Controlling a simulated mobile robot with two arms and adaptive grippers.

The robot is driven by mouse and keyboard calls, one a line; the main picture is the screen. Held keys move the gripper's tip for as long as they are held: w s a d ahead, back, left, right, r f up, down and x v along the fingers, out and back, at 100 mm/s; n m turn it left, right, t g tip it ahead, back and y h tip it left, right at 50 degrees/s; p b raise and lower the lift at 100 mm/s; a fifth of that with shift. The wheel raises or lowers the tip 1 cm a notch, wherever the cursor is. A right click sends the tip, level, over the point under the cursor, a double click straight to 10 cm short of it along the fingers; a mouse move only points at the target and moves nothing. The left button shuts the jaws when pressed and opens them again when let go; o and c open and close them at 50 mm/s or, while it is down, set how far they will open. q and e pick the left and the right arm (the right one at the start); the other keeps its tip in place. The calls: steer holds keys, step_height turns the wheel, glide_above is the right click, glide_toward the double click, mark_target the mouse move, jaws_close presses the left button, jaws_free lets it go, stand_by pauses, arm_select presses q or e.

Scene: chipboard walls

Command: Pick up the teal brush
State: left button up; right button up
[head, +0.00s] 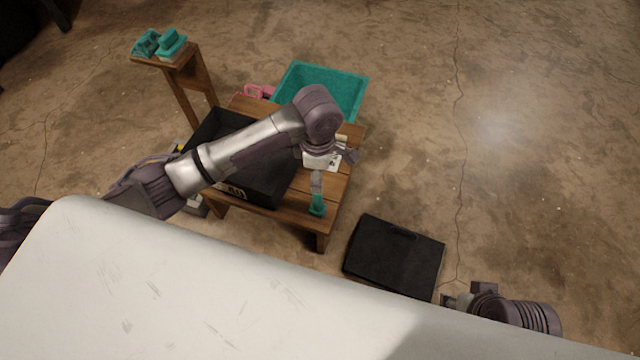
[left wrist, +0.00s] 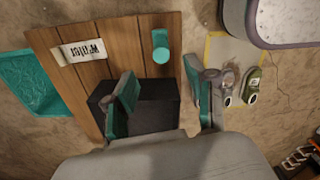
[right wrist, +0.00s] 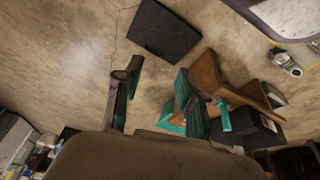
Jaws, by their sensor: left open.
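A teal block with a pale underside (head: 171,44), which looks like a brush, lies on a small wooden stand at the back left. A second teal piece (head: 147,43) lies beside it. My right gripper (right wrist: 156,95) is open and empty, away from the table.
A black open crate (head: 262,178) stands on the table (head: 335,190) under my left arm. A teal bin (head: 350,90) stands behind. A flat black case (head: 394,255) lies on the floor. The floor at the right is clear.

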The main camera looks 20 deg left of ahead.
mark_target(317, 201)
arm_select(q)
step_height(317, 201, down, 2)
steer(key=shift+f+b, duration=0.2)
steer(key=shift+b, duration=0.4)
step_height(317, 201, down, 4)
steer(key=shift+s+r+b, duration=0.1)
steer(key=shift+s+b, duration=0.05)
steer(key=shift+b, duration=0.65)
steer(key=shift+f, duration=0.85)
steer(key=shift+f+b, duration=0.35)
step_height(317, 201, down, 2)
steer(key=shift+a+f+b, duration=0.15)
steer(key=shift+b, duration=0.65)
step_height(317, 201, down, 2)
steer(key=shift+f+b, duration=0.2)
steer(key=shift+b, duration=0.45)
steer(key=shift+f, duration=0.1)
jaws_close()
arm_select(e)
steer(key=w+a+r+t+y, duration=0.1)
steer(key=w+a+r+t, duration=0.2)
steer(key=w+r+t, duration=0.2)
steer(key=w+a+r+t+y, duration=0.2)
steer(key=w+r+t, duration=0.4)
steer(key=w, duration=0.4)
steer(key=shift+w+a+r+n+t+y, duration=0.25)
steer(key=shift+a+t, duration=0.25)
steer(key=shift+t, duration=0.4)
